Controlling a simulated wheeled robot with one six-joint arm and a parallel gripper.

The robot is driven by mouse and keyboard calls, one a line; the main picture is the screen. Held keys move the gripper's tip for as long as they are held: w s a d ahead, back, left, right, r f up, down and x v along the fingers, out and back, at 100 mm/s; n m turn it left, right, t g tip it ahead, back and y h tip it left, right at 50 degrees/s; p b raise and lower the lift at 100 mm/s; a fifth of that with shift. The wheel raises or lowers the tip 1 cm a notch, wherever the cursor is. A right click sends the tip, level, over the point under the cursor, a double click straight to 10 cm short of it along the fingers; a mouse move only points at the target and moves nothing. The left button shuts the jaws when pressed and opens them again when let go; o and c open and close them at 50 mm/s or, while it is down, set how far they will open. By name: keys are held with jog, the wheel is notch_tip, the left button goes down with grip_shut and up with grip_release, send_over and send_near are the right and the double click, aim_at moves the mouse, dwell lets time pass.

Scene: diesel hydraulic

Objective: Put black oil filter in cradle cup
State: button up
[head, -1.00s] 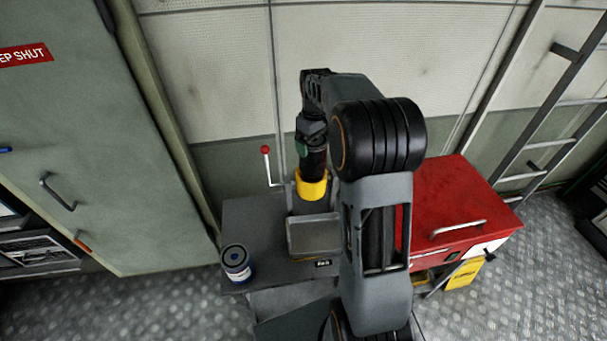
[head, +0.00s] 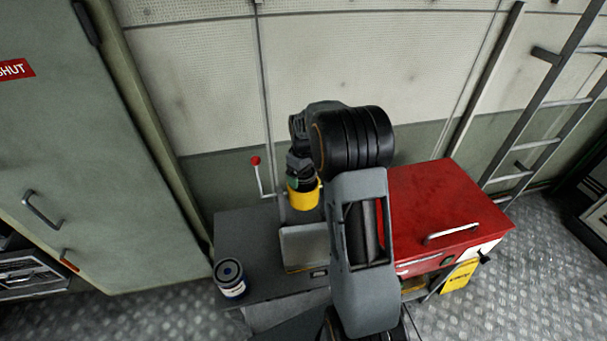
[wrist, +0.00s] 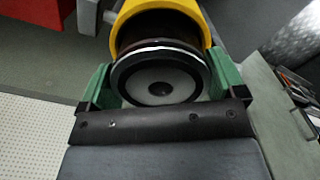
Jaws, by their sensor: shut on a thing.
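The black oil filter (wrist: 160,82) is held between the two green fingers of my gripper (wrist: 161,88), which is shut on it. In the wrist view its round end, with a dark rim and a grey centre, faces the camera. The yellow cradle cup (head: 303,198) stands at the back of the dark bench. My gripper (head: 300,178) is right above its rim in the head view. In the wrist view the yellow cup (wrist: 160,10) curves around the far part of the filter, which looks at least partly inside. The cup's bottom is hidden.
A blue-and-white can (head: 231,279) stands at the bench's left front corner. A grey tray-like box (head: 304,246) sits in front of the cup. A red-knobbed lever (head: 256,162) rises at the cup's left. A red cabinet (head: 440,205) stands at the right, partly behind my arm.

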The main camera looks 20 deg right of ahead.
jog(key=o, duration=1.6)
notch_tip(320, 180, up, 10)
jog(key=b, duration=0.2)
jog(key=shift+r+b, duration=0.15)
jog(key=shift+b, duration=0.2)
jog(key=s+a+r+m+t, duration=0.1)
jog(key=s+a+r, duration=0.2)
jog(key=s, duration=0.2)
jog(key=s+a+r+m+t, duration=0.1)
jog(key=s+a+r, duration=0.2)
jog(key=s+a, duration=0.15)
jog(key=s+a+f+m+t, duration=0.1)
jog(key=s+f, duration=0.1)
jog(key=s, duration=0.4)
jog(key=s+a+f+m+t, duration=0.1)
jog(key=s+a+f+t, duration=0.1)
jog(key=s, duration=0.5)
jog(key=shift+f+m, duration=0.25)
jog(key=shift+m, duration=0.05)
jog(key=shift+a, duration=0.1)
